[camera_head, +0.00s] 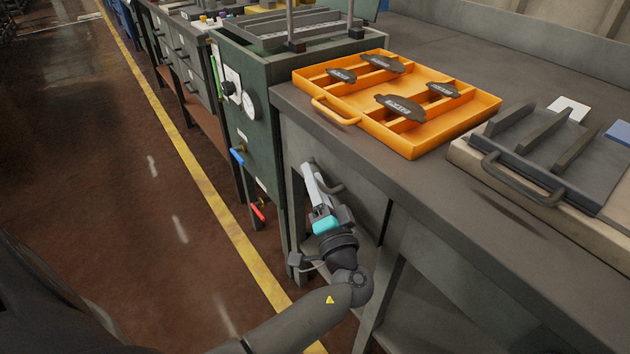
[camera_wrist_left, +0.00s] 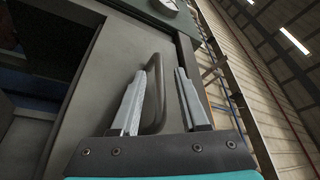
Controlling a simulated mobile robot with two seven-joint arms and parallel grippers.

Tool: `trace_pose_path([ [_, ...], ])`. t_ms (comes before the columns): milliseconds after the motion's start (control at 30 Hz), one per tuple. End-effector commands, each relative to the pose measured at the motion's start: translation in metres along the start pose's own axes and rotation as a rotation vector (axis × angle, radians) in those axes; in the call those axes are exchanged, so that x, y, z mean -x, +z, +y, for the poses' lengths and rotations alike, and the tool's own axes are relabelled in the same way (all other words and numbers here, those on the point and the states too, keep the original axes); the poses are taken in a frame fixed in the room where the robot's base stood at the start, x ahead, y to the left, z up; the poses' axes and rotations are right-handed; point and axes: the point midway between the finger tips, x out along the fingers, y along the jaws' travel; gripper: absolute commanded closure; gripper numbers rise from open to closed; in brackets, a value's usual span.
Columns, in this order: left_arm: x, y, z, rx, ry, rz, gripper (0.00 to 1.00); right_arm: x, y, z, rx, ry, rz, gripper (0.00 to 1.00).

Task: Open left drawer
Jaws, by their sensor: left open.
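The left drawer (camera_head: 362,204) is a grey front under the workbench top and looks shut. Its dark bar handle (camera_head: 331,183) shows beside my left gripper (camera_head: 313,182). In the left wrist view, the drawer front (camera_wrist_left: 113,62) lies ahead of the fingers. The curved handle (camera_wrist_left: 158,88) appears between the two open fingers of my left gripper (camera_wrist_left: 158,85), nearer the left finger. I cannot tell whether a finger touches it. The fingers are apart and hold nothing. My right gripper is in neither view.
An orange tray (camera_head: 441,130) with several dark brake pads lies on the workbench (camera_head: 470,220). A grey fixture (camera_head: 550,150) with a handle stands to its right. A green machine (camera_head: 262,140) with gauges adjoins the drawer's left. The floor (camera_head: 130,200) at left is free.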

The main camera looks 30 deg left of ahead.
Motion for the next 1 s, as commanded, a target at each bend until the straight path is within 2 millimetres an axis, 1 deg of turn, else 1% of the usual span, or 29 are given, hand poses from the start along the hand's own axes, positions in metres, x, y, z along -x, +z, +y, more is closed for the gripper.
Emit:
trace_pose_path([
  [200, -0.0002, 0.0001, 0.0001, -0.001, 0.0, 0.0, 0.56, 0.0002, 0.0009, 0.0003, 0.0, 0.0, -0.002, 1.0],
  [500, 0.0002, 0.0002, 0.0002, -0.001, 0.0, 0.0, 0.9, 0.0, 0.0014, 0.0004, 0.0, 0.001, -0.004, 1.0],
  [600, 0.0003, 0.0002, 0.0002, -0.001, 0.001, 0.0, 1.0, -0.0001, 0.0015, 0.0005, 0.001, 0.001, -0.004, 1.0],
  [1000, 0.0005, 0.0003, 0.0004, -0.001, 0.001, 0.0, 1.0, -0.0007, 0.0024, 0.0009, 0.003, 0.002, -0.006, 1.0],
])
